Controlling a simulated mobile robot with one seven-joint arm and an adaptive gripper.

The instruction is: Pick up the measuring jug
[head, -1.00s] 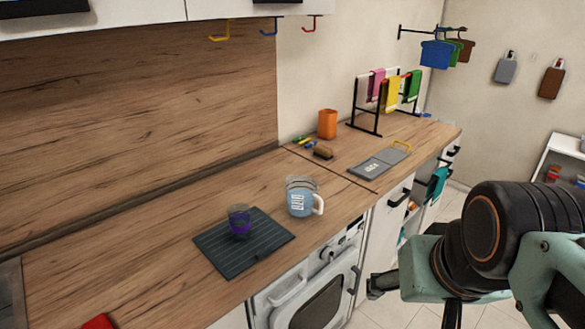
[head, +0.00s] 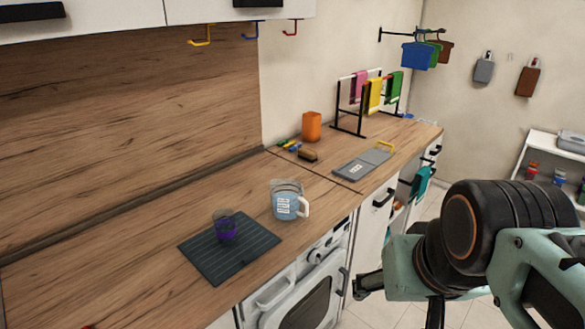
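The measuring jug (head: 284,205) stands upright on the wooden counter, right of the dark ribbed mat. It looks clear with light blue contents, white markings and a white handle on its right side. My gripper (head: 362,290) is at the lower right, in front of the counter and below its top, apart from the jug. Part of it is hidden by my arm, and I cannot tell whether its fingers are open or shut.
A purple-filled glass (head: 225,230) stands on the dark mat (head: 210,263), left of the jug. A grey board (head: 352,167), a brush (head: 308,155), an orange cup (head: 312,126) and a towel rack (head: 347,130) are farther back. A washing machine (head: 300,295) is under the counter.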

